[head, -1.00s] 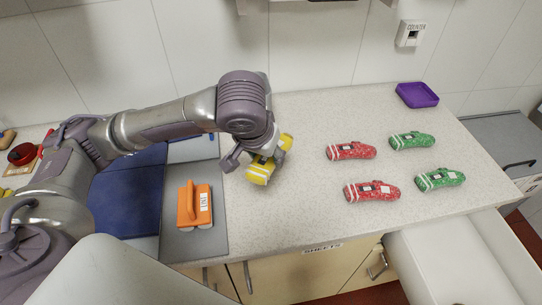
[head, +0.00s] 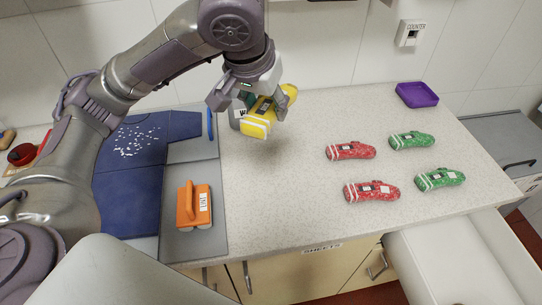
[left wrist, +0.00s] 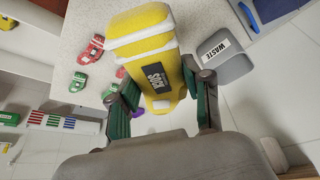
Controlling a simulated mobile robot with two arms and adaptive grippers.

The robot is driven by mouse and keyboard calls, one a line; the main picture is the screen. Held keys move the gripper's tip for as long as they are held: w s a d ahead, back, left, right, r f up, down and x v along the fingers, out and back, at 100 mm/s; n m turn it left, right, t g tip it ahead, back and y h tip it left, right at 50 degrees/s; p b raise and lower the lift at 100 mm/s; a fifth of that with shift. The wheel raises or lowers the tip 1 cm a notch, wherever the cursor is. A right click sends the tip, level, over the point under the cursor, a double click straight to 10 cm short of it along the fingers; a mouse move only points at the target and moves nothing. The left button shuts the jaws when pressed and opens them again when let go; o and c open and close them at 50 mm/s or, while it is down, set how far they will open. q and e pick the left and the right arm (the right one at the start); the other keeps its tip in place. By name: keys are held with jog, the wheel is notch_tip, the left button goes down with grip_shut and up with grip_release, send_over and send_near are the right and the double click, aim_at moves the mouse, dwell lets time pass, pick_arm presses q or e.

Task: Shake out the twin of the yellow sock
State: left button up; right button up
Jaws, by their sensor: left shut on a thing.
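A yellow sock (head: 256,128) with white stripes at one end is held in my left gripper (head: 250,106), above the rear left part of the counter. The sock hangs tilted, apart from the counter top. In the left wrist view the sock (left wrist: 142,40) lies between the two fingers, with a label reading SOCK on it. Two red socks (head: 351,151) (head: 371,191) and two green socks (head: 411,140) (head: 440,179) lie on the counter to the right. My right gripper is not in view.
A grey bin marked WASTE (left wrist: 226,58) stands behind the gripper, mostly hidden in the head view. A blue mat (head: 122,190) with white specks lies left. An orange-handled tool (head: 188,205) rests on a grey board (head: 180,242). A purple tray (head: 417,95) is back right. The counter's middle is clear.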

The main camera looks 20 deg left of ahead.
pick_arm(q)
notch_tip(320, 180, down, 14)
jog(key=shift+r, duration=0.25)
dwell(0.5)
